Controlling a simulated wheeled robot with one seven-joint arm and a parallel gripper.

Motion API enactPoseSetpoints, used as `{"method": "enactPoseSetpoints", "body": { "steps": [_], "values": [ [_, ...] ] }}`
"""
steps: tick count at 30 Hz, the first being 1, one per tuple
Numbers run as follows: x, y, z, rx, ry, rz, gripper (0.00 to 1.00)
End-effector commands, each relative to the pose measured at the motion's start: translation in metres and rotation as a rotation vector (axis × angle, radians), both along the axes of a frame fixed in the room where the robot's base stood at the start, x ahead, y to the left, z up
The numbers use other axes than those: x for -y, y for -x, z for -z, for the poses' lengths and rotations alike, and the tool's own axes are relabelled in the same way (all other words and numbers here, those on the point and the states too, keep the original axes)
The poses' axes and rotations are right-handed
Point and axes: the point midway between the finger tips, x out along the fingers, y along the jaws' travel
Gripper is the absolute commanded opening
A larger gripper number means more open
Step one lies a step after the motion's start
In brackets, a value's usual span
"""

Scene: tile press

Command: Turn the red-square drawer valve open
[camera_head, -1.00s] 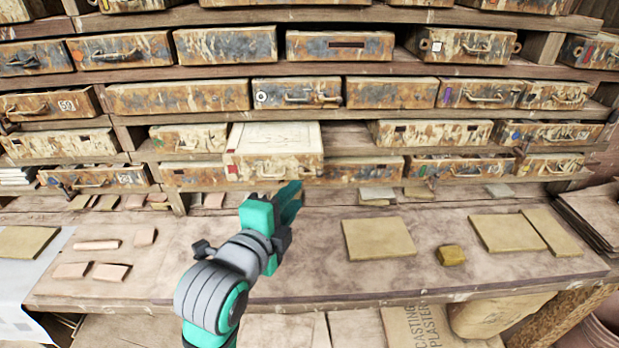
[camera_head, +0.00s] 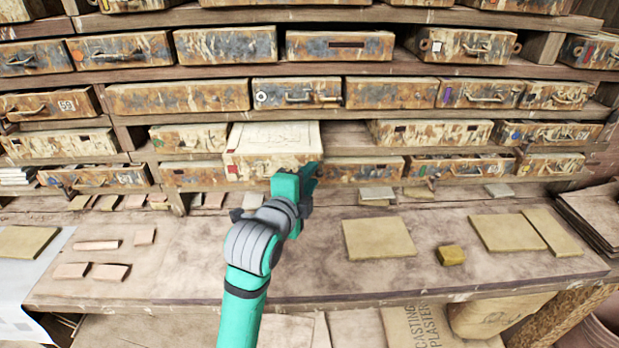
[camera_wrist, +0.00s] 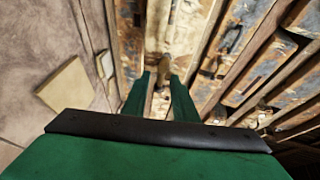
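The drawer with the red square (camera_head: 250,160) sticks out of the lower rack, left of centre in the head view. Its red mark shows at the left end of its worn front. My gripper (camera_head: 308,172) is at the right part of this front, and with my wrist it hides most of the handle. In the wrist view the two green fingers of my gripper (camera_wrist: 161,76) are apart. A brownish metal piece (camera_wrist: 164,68), perhaps the handle, shows just beyond and between the fingertips. I cannot tell whether they touch it.
Other worn drawers with handles fill the rack around it, such as one to the right (camera_head: 362,168). The bench (camera_head: 300,265) below holds flat tan tiles (camera_head: 378,238), a small yellow block (camera_head: 451,255) and pinkish pieces at left. The bench middle is mostly clear.

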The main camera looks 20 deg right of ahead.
Motion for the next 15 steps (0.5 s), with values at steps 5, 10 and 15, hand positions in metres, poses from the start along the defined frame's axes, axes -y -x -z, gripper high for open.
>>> {"method": "enactPoseSetpoints", "body": {
  "steps": [5,10,15],
  "values": [
    [0.0,0.0002,0.0,0.0,0.0,0.0,0.04],
    [-0.0001,0.0003,0.0001,-0.001,0.001,0.0,0.0],
    [-0.0003,0.0004,0.0003,-0.007,0.017,-0.001,0.0]
  ]
}}
